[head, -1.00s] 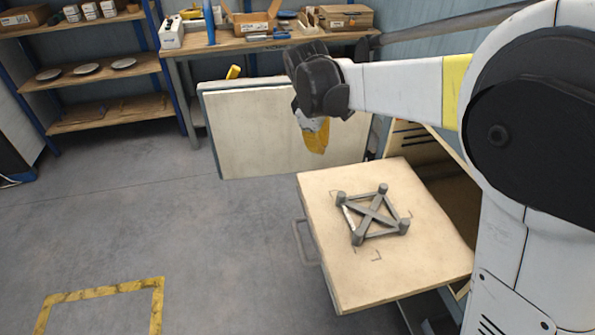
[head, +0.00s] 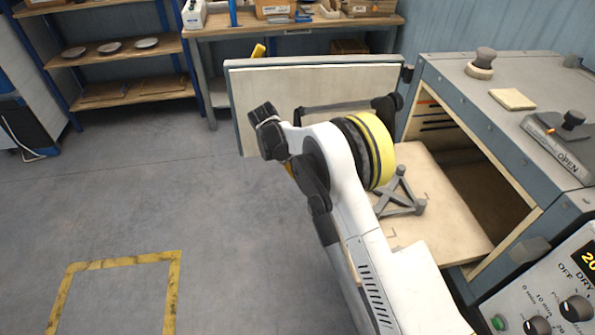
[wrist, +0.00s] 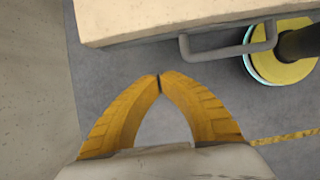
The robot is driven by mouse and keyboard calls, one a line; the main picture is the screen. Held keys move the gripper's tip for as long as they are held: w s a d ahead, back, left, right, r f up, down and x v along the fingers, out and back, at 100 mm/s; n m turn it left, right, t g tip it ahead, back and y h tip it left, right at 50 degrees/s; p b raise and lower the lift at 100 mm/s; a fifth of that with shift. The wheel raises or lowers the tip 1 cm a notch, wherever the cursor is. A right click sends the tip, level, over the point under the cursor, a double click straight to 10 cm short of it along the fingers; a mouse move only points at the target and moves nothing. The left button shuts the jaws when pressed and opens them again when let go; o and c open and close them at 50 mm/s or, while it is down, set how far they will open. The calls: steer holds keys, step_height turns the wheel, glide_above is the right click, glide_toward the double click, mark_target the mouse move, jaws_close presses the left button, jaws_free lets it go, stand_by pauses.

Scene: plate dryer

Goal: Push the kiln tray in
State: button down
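The kiln tray (head: 452,196), a cream slab, sticks out of the kiln opening (head: 485,175) at the right of the head view. A grey frame with posts (head: 405,195) stands on it, partly hidden by my arm. In the wrist view the tray's front edge (wrist: 160,32) is at the top, with its grey bar handle (wrist: 228,52) below it. My gripper (wrist: 158,80) has its two yellow fingers meeting at the tips, with nothing between them. The tips are apart from the handle, to its lower left in the wrist view. My arm mostly hides the gripper in the head view.
The kiln door (head: 300,85) stands open behind my arm; a pale slab surface (wrist: 30,90) fills the wrist view's left side. A control panel (head: 555,295) is at the lower right. A workbench (head: 300,28) and shelves (head: 125,72) stand behind. The left floor is clear.

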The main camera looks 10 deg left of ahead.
steer(key=w+d+f+b, duration=0.1)
steer(key=d+f+b, duration=0.1)
steer(key=d+f, duration=0.2)
steer(key=shift+w+d+f, duration=0.3)
steer(key=shift+d, duration=0.5)
